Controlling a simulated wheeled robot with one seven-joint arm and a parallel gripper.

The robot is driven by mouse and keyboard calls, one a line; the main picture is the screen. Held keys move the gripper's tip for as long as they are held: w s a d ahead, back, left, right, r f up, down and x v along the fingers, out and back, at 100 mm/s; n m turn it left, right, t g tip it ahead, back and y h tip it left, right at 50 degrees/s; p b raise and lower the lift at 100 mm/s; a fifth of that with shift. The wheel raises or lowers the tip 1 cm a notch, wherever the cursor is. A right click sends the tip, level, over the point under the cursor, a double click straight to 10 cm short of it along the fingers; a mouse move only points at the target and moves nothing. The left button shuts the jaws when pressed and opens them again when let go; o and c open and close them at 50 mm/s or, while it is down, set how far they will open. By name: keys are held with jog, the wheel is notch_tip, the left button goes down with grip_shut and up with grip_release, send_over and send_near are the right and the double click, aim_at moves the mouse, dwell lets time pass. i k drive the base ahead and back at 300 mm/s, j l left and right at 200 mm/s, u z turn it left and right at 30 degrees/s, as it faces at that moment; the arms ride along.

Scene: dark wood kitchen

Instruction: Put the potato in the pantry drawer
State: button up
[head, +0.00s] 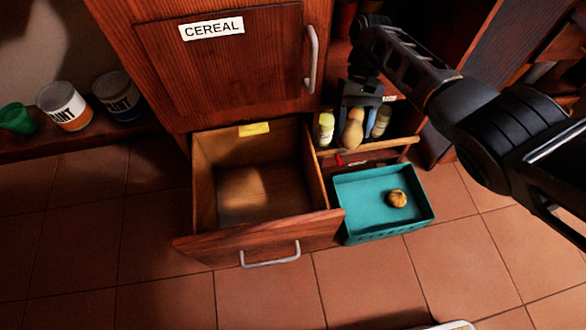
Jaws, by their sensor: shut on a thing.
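My gripper (356,112) is at the shelf right of the open drawer, pointing down. It is shut on a tan, elongated, lumpy thing that looks like the potato (352,132). The finger contact is small and partly hidden. The wooden drawer (258,225) below the cereal door is pulled out. Its visible inside is bare, and a yellow label (254,129) sits at its back edge. The held thing is to the right of the drawer, beyond its side wall.
A teal basket (350,215) on the tiled floor holds a round brown thing (398,198), perhaps an onion. A pale bottle (326,130) stands beside my gripper. The cereal door (225,65) is above the drawer. Paint cans (62,106) stand at left.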

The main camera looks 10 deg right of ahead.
aim_at(273, 216)
jog(key=k, duration=0.3)
jog(key=j, duration=0.45)
jog(key=k+j+z, duration=0.1)
jog(key=j, duration=0.35)
jog(key=k+j+z, duration=0.1)
jog(key=j, duration=0.4)
jog(key=k+j, duration=0.1)
jog(key=j, duration=0.35)
jog(key=k+j+z, duration=0.1)
jog(key=j, duration=0.35)
jog(key=k+j, duration=0.1)
jog(key=j, duration=0.35)
jog(key=k+j+z, duration=0.1)
jog(key=j, duration=0.3)
jog(key=l+u, duration=0.1)
jog(key=i+l, duration=0.05)
